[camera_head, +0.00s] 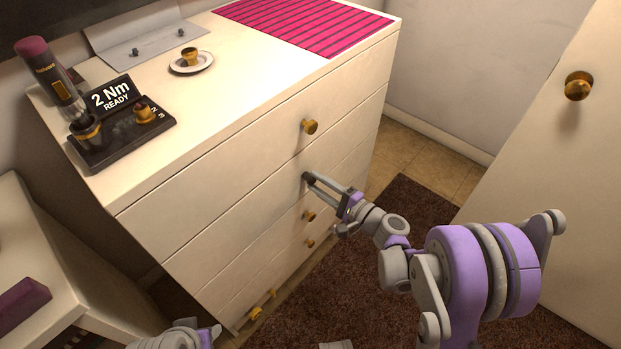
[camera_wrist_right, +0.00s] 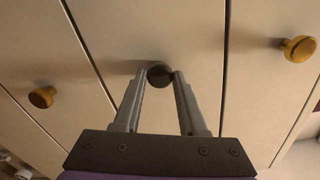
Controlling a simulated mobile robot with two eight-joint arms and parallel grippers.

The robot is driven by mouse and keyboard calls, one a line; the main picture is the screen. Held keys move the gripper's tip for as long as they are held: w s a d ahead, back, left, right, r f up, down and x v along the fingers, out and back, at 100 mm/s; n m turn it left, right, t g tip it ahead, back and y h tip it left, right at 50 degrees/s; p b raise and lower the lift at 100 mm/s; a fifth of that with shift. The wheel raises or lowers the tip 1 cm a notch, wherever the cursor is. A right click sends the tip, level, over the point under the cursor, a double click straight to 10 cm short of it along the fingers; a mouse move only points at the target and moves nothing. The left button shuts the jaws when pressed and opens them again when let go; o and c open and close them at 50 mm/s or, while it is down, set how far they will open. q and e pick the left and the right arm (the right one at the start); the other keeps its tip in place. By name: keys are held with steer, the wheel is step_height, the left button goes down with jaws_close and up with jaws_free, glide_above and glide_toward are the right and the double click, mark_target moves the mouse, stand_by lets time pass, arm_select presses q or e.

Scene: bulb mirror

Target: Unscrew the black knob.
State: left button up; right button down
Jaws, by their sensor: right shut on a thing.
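The black knob (camera_wrist_right: 159,75) sits on a drawer front of the cream dresser, between the fingertips of my right gripper (camera_wrist_right: 160,82) in the wrist view. In the head view the right gripper (camera_head: 314,184) reaches the second drawer front, and the knob is mostly hidden by its fingertips. The right gripper is shut on the black knob. Part of my left arm (camera_head: 180,335) shows at the bottom edge of the head view; its fingertips are not clear.
Brass knobs (camera_head: 310,127) are on the other drawers. On the dresser top (camera_head: 240,90) are a screwdriver (camera_head: 50,75), a black torque stand (camera_head: 125,130), a white saucer (camera_head: 191,62) with a small brass knob, a metal plate (camera_head: 140,45) and a pink striped mat (camera_head: 305,22). A door knob (camera_head: 577,87) is at right.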

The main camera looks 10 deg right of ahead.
stand_by(0.3)
steer(key=n, duration=0.5)
steer(key=shift+n, duration=0.3)
steer(key=n, duration=0.4)
steer(key=shift+n, duration=0.3)
steer(key=n, duration=0.5)
